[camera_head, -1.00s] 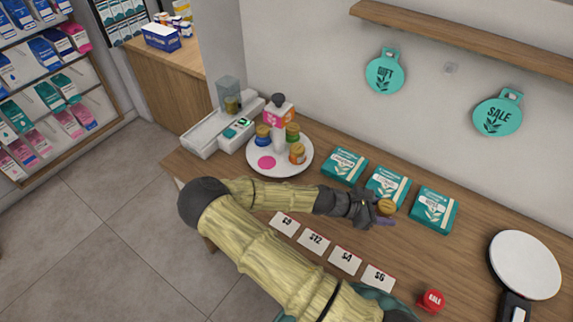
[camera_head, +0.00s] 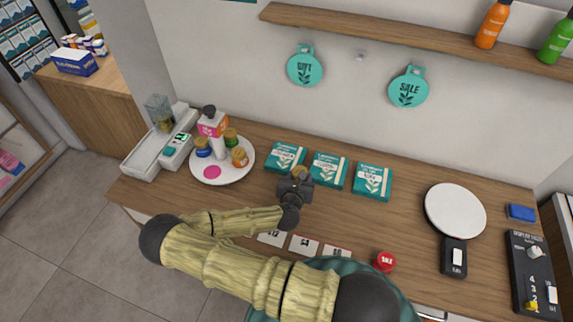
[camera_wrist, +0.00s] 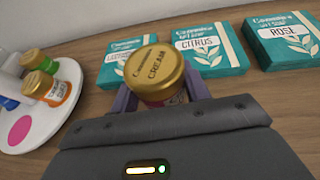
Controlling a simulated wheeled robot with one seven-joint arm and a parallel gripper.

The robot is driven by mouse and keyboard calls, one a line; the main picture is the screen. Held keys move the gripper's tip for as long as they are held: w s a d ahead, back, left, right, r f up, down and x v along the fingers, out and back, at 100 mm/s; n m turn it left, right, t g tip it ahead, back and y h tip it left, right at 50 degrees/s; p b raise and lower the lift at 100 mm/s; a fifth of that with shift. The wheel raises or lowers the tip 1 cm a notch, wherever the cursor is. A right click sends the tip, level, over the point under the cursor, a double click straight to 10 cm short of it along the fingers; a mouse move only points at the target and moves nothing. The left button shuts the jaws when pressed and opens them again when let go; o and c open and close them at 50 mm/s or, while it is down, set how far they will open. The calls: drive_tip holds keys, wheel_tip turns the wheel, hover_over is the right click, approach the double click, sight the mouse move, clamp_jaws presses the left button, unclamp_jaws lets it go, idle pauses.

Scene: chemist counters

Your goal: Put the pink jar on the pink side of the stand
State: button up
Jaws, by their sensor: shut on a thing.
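My gripper (camera_head: 296,182) is shut on a jar with a gold lid (camera_wrist: 155,72) marked "CREAM". Only a sliver of its pinkish body (camera_wrist: 178,98) shows between the fingers in the wrist view. The jar is in front of the left and middle soap boxes. The stand is a round white plate (camera_head: 232,178) to the left of my gripper.
Teal soap boxes (camera_head: 329,170) lie in a row behind my gripper. Price cards (camera_head: 304,244) and a red sale button (camera_head: 384,261) are along the front. A grey tray (camera_head: 150,153) stands left of the stand.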

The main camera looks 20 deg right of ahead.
drive_tip(key=w+a+r+n+t+y+p, duration=0.1)
drive_tip(key=a+r+n+y+p, duration=0.2)
drive_tip(key=a+r+n+y, duration=0.2)
drive_tip(key=shift+w+a+r+n+t+y, duration=0.3)
drive_tip(key=shift+r+n+t+y, duration=0.1)
drive_tip(key=shift+r+y, duration=0.4)
drive_tip(key=shift+w+d, duration=0.1)
